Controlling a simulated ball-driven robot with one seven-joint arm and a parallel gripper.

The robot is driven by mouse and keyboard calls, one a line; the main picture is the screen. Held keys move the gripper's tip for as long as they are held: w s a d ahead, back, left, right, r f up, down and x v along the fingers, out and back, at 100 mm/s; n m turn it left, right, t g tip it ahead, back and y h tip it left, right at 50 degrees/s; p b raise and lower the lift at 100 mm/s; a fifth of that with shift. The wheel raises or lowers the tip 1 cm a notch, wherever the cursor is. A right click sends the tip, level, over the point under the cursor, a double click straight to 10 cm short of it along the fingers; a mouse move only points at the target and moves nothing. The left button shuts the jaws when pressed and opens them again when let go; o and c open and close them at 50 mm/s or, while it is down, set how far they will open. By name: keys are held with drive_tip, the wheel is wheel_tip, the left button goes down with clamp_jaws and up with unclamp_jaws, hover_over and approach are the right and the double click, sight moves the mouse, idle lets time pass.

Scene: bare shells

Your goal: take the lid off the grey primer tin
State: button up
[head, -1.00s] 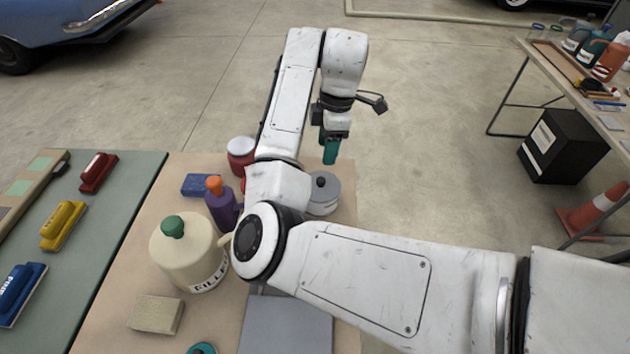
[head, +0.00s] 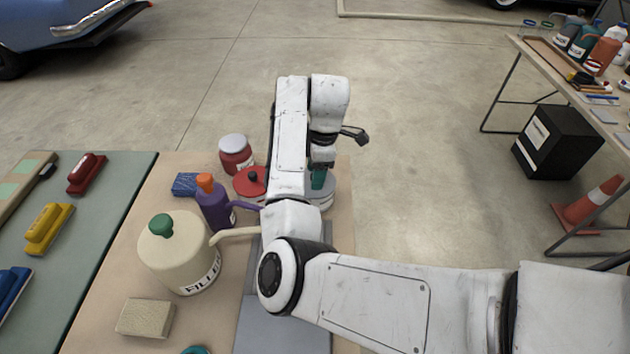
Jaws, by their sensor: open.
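The grey primer tin (head: 325,197) stands at the right edge of the tan work surface. My arm hides its left part, and my gripper covers the middle of its lid, so the knob does not show. My gripper (head: 318,185) points down at the lid, with its teal fingers at or just above it. The gap between the fingers is hard to see, but the gripper is open. I cannot tell whether the fingers are around the knob or touch the lid.
A red-lidded tin (head: 250,181) stands close left of the grey tin. A red jar (head: 235,154), a purple bottle (head: 212,205) and a cream filler jug (head: 178,255) stand further left. A blue block (head: 186,184) and a tan sponge (head: 145,317) lie nearby. Floor is clear beyond.

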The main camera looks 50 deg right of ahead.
clamp_jaws()
idle(0.5)
